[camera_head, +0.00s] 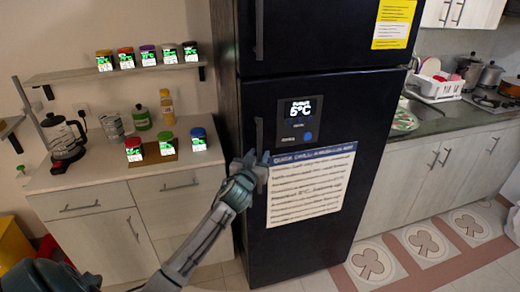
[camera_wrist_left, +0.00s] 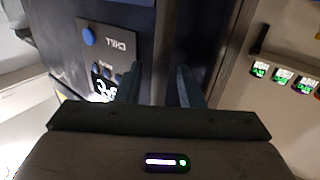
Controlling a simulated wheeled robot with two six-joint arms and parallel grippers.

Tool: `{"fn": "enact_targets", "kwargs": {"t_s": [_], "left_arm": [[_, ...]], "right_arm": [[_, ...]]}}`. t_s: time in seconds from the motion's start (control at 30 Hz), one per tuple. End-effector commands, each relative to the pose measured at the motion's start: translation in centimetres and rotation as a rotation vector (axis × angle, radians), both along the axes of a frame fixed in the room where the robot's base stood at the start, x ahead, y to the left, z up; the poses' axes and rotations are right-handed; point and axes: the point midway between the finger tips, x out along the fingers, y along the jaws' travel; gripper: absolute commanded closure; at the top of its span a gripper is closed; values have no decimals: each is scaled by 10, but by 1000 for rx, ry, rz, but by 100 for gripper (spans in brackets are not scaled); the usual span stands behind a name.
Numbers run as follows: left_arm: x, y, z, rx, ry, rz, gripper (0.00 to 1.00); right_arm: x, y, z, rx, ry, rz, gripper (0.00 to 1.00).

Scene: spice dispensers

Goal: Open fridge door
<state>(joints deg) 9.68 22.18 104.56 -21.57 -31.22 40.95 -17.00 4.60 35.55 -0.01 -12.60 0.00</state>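The black fridge (camera_head: 225,130) stands in the middle of the head view. Its lower door (camera_head: 340,125) looks shut and carries a 5°C display (camera_head: 300,108) and a white printed notice (camera_head: 310,185). The lower door's vertical handle (camera_head: 259,135) is near its left edge. My left gripper (camera_head: 258,165) is at the lower end of this handle. In the left wrist view its two fingers (camera_wrist_left: 161,85) stand apart, with a dark upright bar, apparently the handle, between or just beyond them. Contact cannot be told. My right gripper is not in view.
A counter (camera_head: 90,178) with a coffee maker (camera_head: 65,140) and spice dispensers (camera_head: 166,142) is left of the fridge, below a shelf (camera_head: 80,75) of more dispensers. Kitchen cabinets (camera_head: 435,165) stand to the right. Tiled floor (camera_head: 420,258) lies clear at the front right.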

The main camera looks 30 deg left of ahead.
Motion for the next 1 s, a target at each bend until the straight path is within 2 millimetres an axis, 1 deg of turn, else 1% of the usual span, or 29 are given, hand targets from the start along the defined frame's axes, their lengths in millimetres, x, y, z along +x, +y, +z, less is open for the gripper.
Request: {"fn": "enact_targets", "kwargs": {"t_s": [0.03,0.1,0.2,0.5,0.53,0.7,1.0], "left_arm": [[6,2,2,0,1,2,65],[12,4,2,0,0,1,65],[18,5,0,0,1,1,65],[20,6,-1,0,1,0,65],[20,6,-1,0,1,0,67],[20,6,-1,0,1,0,100],[19,4,-1,-1,1,4,100]], "right_arm": [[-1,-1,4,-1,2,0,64],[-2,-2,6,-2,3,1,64],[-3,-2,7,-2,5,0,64],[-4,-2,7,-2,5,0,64],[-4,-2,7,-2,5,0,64],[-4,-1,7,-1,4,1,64],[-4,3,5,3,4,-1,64]]}}
